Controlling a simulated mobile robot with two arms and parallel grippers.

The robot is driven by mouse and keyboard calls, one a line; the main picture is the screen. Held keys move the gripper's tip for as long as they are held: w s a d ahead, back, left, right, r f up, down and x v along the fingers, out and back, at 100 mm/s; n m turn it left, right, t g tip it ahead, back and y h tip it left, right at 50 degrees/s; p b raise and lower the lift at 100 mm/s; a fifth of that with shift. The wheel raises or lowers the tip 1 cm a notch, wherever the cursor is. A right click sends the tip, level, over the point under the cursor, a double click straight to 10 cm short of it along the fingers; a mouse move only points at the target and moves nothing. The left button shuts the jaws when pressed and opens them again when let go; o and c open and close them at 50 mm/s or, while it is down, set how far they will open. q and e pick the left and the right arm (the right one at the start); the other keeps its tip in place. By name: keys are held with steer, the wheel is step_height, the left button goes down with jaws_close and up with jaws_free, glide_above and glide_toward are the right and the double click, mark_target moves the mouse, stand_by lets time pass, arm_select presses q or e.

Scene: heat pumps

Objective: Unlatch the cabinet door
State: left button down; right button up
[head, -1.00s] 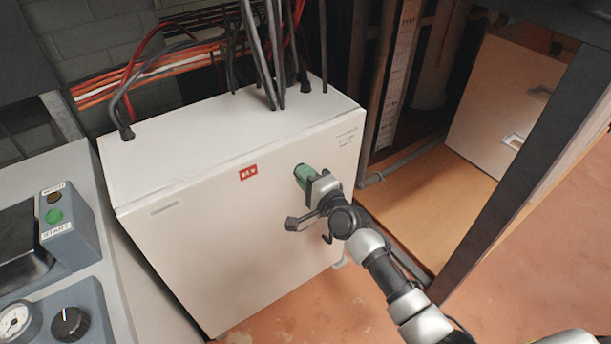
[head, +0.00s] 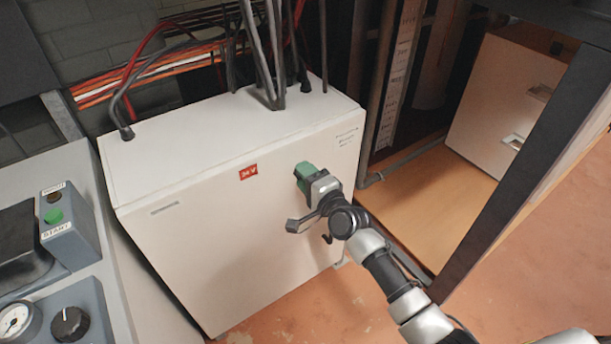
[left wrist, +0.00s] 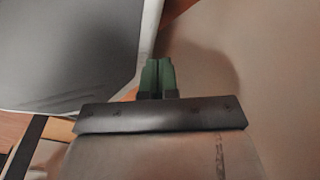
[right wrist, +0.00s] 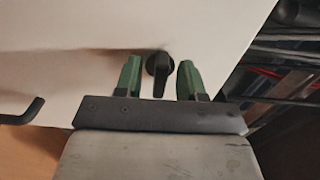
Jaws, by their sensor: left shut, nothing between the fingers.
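The cabinet (head: 220,230) is a white box with a red label on its front door. My right gripper (head: 304,172) has its green fingers at the door's upper right part. In the right wrist view, the black latch (right wrist: 158,72) sits on the white door, between the two open green fingers of my right gripper (right wrist: 158,78). I see a gap on each side of the latch. The head view hides the latch behind the gripper. My left gripper (left wrist: 157,75) is shut and empty in the left wrist view; it is not in the head view.
A black hooked handle (head: 327,238) is on the door below my right wrist; it also shows in the right wrist view (right wrist: 24,113). A grey control panel (head: 115,290) stands at the left. Cables (head: 262,50) rise from the cabinet top. A dark post (head: 520,170) stands at the right.

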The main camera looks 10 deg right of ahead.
arm_select(q)
steer(key=shift+w, duration=0.15)
arm_select(e)
steer(key=shift+s, duration=0.15)
